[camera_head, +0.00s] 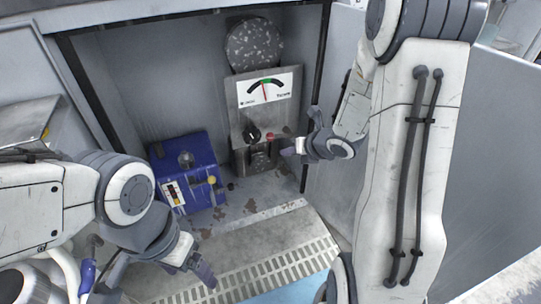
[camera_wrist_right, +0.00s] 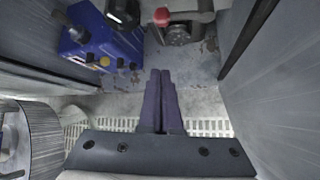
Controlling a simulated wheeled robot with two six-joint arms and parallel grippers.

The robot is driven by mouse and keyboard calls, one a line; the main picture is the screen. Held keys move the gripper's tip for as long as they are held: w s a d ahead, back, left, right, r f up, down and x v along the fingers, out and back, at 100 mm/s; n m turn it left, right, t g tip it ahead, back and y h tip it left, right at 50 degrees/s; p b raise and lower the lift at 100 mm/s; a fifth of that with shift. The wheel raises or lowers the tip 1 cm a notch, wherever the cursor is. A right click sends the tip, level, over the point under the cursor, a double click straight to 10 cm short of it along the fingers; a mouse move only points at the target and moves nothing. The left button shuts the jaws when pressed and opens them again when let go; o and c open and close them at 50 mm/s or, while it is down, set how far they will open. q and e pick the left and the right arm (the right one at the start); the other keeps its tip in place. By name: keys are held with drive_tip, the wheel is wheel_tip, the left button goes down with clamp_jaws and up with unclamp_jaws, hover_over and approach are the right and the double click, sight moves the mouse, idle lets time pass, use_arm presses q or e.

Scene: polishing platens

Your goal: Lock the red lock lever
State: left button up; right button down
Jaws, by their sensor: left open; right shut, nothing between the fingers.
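The red lock lever (camera_head: 270,136) shows as a small red knob on the front of the grey metal unit (camera_head: 240,100), right of a black knob. In the right wrist view the red knob (camera_wrist_right: 161,17) sits at the top, with a grey arm running right from it. My right gripper (camera_head: 288,151) is shut and empty, close to the right of the lever. Its fingers (camera_wrist_right: 160,75) lie together, below the red knob in the wrist view, and look apart from it. My left gripper (camera_head: 204,272) is open and empty, low in the front near the slotted floor strip.
A blue box (camera_head: 186,170) with a yellow knob stands left of the grey unit. A dial gauge (camera_head: 265,90) and a speckled round disc (camera_head: 254,45) are above. Bay walls close in on both sides. The floor strip in front (camera_head: 270,235) is clear.

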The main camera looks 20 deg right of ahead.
sight(279, 136)
use_arm(q)
drive_tip(key=shift+w+d+f, duration=0.1)
drive_tip(key=shift+w+f, duration=0.15)
drive_tip(key=shift+f, duration=0.25)
use_arm(e)
drive_tip(key=shift+w+d+f+n, duration=0.1)
drive_tip(key=shift+w+f+n, duration=0.1)
drive_tip(key=shift+f+n, duration=0.35)
drive_tip(key=b+x, duration=0.5)
drive_tip(key=x, duration=0.5)
use_arm(q)
drive_tip(key=shift+f+p, duration=0.9)
drive_tip(key=shift+f, duration=0.55)
use_arm(e)
drive_tip(key=shift+w+d+r, duration=0.15)
drive_tip(key=shift+w+r, duration=0.2)
drive_tip(key=shift+r, duration=0.25)
drive_tip(key=shift+w+d+r, duration=0.1)
drive_tip(key=shift+w+r, duration=0.2)
drive_tip(key=shift+r, duration=0.3)
drive_tip(key=shift+w+d+r, duration=0.15)
drive_tip(key=shift+w+r, duration=0.2)
drive_tip(key=shift+r, duration=0.25)
use_arm(q)
drive_tip(key=shift+r, duration=0.1)
